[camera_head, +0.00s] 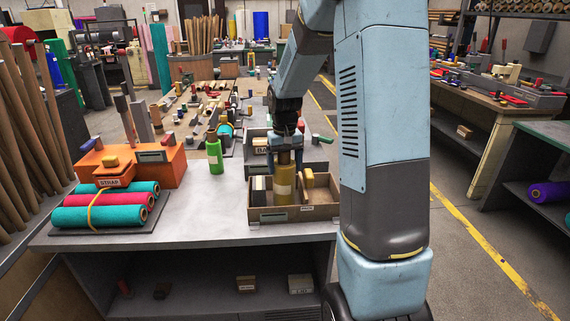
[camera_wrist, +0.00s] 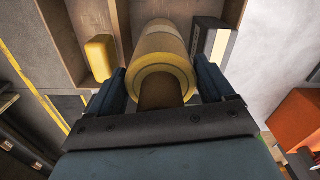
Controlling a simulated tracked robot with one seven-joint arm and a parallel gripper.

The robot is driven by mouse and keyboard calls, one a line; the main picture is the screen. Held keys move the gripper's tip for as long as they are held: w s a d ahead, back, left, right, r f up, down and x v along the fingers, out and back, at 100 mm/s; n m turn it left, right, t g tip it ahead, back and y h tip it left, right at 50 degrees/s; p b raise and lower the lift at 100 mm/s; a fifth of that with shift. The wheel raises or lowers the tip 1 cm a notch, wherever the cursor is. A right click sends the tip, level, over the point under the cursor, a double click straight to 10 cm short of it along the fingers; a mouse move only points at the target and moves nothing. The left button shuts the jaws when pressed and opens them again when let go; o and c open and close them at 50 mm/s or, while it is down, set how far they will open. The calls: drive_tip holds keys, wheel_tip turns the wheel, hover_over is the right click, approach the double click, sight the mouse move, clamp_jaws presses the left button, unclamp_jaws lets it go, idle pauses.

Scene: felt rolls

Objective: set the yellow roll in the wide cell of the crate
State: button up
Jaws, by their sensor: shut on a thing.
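The yellow roll (camera_head: 284,187) stands upright inside the crate (camera_head: 296,214), in its middle part. My gripper (camera_head: 284,152) comes down from above and is shut on the roll's upper end. In the wrist view the roll (camera_wrist: 162,50) lies between the two fingers (camera_wrist: 162,88), its ring-shaped end towards the camera. The roll's foot is hidden behind the crate's front wall, so I cannot tell whether it touches the floor. A dark and white box (camera_wrist: 211,42) is at one side of the roll and a yellow block (camera_wrist: 100,58) at the other.
A green bottle-like roll (camera_head: 215,154) stands on the bench left of the crate. Strapped teal and red rolls (camera_head: 103,207) lie on a dark mat at the left, before an orange box (camera_head: 150,166). The grey bench top between them and the crate is clear.

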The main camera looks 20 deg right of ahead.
drive_tip(key=shift+f, duration=0.25)
drive_tip(key=o, duration=1.1)
drive_tip(key=shift+o, duration=0.2)
drive_tip(key=shift+d, duration=0.1)
wheel_tip(320, 180, up, 14)
drive_tip(key=shift+f, duration=0.15)
